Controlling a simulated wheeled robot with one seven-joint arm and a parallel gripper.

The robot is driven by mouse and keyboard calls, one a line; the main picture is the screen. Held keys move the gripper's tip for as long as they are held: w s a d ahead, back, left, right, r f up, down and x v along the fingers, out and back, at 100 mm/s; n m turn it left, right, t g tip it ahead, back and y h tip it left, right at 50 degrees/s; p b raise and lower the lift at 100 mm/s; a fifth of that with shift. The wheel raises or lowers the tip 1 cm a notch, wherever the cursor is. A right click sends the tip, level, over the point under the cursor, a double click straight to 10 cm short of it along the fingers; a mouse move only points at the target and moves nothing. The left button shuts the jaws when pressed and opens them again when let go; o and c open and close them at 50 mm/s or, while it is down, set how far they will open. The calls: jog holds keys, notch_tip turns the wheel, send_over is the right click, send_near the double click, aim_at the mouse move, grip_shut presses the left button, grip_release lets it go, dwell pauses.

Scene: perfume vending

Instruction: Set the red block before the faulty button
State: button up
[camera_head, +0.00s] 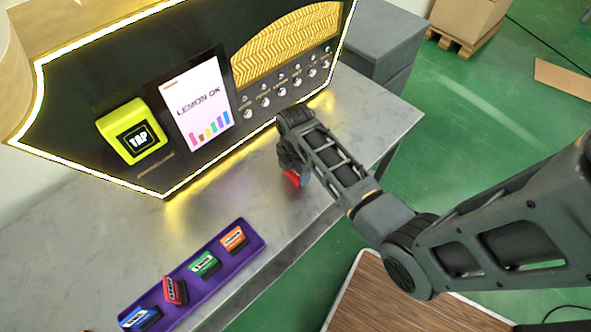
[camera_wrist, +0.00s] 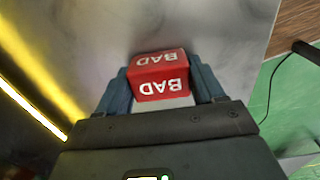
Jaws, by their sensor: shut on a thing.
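A red block (camera_wrist: 160,82) marked "BAD" sits between the two fingers of my gripper (camera_wrist: 163,90) in the wrist view. My gripper is shut on it. In the head view the red block (camera_head: 292,178) shows partly below my gripper (camera_head: 290,165), above the grey table in front of the machine's right part. I cannot tell whether it touches the table. My arm hides part of the area near the row. Which button is faulty does not show.
A purple tray (camera_head: 254,251) on the table's front left holds blue, red, green and orange blocks. A yellow "TAP" box (camera_head: 133,131) is on the machine's left. The grey table (camera_head: 372,112) is clear between tray and machine. Its right edge drops to a green floor.

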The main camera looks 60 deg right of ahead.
jog(key=o, duration=1.1)
jog(key=shift+f, duration=0.1)
notch_tip(320, 180, up, 12)
jog(key=s+a+f+m+t+h, duration=0.25)
jog(key=s+a+m+t, duration=0.35)
jog(key=s+a, duration=0.5)
jog(key=s+a+r+m+t, duration=0.2)
jog(key=s+r+m+t, duration=0.1)
jog(key=r, duration=0.4)
jog(key=s+a+r+m+t+y, duration=0.1)
jog(key=s+a+r+m+t, duration=0.2)
jog(key=s+r, duration=0.2)
jog(key=s+a+r+m+t+y, duration=0.1)
jog(key=s+a+r+m+t, duration=0.1)
jog(key=r, duration=0.9)
jog(key=shift+s+a+r+m+t+y+p, duration=0.15)
jog(key=shift+s+a+m+t+p, duration=0.1)
jog(key=shift+s, duration=0.4)
jog(key=shift+s+a+f+m+t+y+p, duration=0.15)
jog(key=shift+s+a+t, duration=0.1)
jog(key=shift+s, duration=0.4)
